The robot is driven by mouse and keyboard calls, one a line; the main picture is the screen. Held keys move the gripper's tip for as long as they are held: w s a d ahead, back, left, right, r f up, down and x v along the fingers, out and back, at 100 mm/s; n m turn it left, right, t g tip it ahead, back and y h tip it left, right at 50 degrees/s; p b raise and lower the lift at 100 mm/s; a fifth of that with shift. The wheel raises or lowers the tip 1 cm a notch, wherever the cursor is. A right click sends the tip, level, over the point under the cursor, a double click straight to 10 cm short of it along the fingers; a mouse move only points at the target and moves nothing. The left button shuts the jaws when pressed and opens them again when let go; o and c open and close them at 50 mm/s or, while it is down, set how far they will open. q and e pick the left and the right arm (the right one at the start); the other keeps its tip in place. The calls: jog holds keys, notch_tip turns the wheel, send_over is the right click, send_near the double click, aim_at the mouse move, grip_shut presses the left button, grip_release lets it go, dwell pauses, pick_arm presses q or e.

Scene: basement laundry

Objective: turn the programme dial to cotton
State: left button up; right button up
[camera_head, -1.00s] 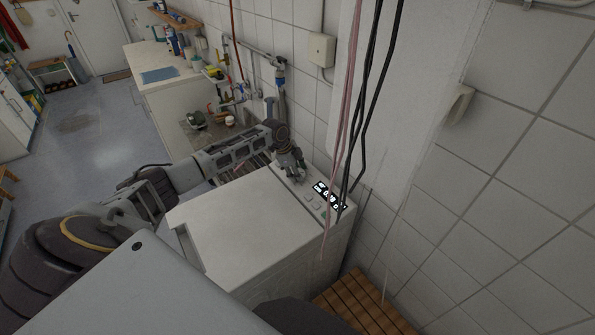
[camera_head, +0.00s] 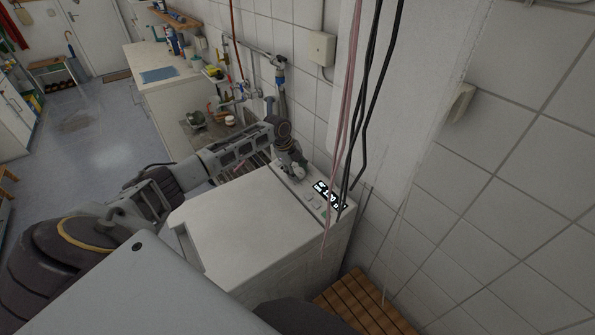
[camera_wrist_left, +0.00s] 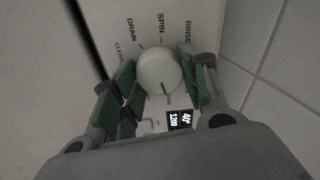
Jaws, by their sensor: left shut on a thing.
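The washing machine (camera_head: 225,220) has a control panel along its back edge by the wall. In the left wrist view, the round white programme dial (camera_wrist_left: 157,68) sits between the green-padded fingers of my left gripper (camera_wrist_left: 166,74), which is shut on it. DRAIN, SPIN and RINSE labels show around the dial; a cotton label is not readable. A dark line shows at the dial's lower edge. In the head view, my left gripper (camera_head: 298,172) is at the panel's far end and hides the dial. My right gripper is not in view.
A lit display (camera_wrist_left: 180,120) reads 40° and 1200. Hanging black cables (camera_head: 365,110) and a pink cord cross in front of the panel's near end. The tiled wall (camera_head: 480,200) stands close on the right. A wooden slatted mat (camera_head: 365,300) lies on the floor.

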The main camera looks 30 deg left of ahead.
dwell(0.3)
pick_arm(q)
jog(key=o, duration=1)
jog(key=shift+o, duration=0.2)
jog(key=shift+r, duration=0.1)
jog(key=v, duration=1.1)
jog(key=shift+s+r, duration=0.15)
jog(key=shift+r, duration=0.2)
jog(key=shift+f, duration=0.1)
